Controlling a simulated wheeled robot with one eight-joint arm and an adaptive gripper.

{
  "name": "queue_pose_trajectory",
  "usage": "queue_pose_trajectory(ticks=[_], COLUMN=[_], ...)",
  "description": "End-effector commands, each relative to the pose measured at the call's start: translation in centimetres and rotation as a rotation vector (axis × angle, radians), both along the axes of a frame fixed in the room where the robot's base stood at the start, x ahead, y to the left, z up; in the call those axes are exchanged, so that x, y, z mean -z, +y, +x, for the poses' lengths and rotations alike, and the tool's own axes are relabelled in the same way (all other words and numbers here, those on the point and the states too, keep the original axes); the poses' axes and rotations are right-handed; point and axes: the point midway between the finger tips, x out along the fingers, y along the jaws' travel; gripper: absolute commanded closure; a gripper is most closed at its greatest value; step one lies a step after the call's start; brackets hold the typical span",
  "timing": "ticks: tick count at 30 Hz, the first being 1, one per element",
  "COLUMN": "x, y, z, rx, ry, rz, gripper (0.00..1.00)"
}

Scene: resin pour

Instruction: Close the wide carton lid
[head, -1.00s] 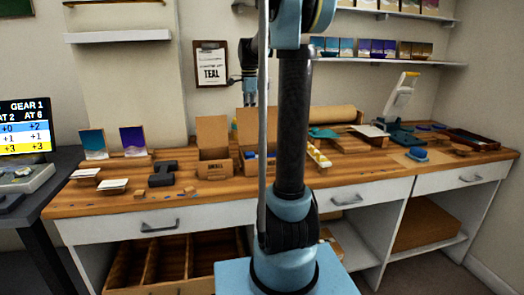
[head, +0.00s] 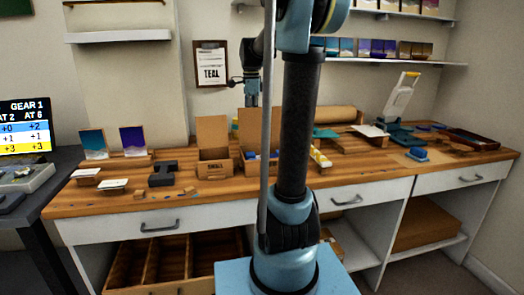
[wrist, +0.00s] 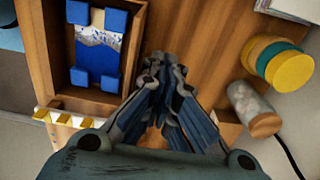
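The wide carton (head: 249,165) is a brown box on the wooden bench, partly hidden behind my arm. Its lid (head: 252,124) stands upright at the back. Blue pieces show inside the carton. In the wrist view the carton (wrist: 64,95) is open at the upper left, holding a blue and white panel with blue corner pieces. My gripper (wrist: 165,72) has its fingertips close together beside the carton's right wall, with nothing visible between them. In the head view my gripper (head: 251,98) is at the top of the raised lid; whether it touches the lid cannot be told.
A smaller open carton (head: 214,168) marked SMALL stands left of the wide one. A row of yellow and white pieces (wrist: 66,118) lies near the carton. Round coloured discs (wrist: 278,62) and a grey cylinder (wrist: 252,108) stand to the right in the wrist view.

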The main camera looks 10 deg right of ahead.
Motion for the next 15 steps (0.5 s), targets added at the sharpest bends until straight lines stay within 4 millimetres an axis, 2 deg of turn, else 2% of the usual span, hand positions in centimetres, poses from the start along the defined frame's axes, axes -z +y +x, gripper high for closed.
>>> queue_pose_trajectory(ticks=[15], x=[-0.1], y=[0.0], z=[-2.9], rx=[0.000], ry=[-0.001], rz=[0.000], gripper=[1.00])
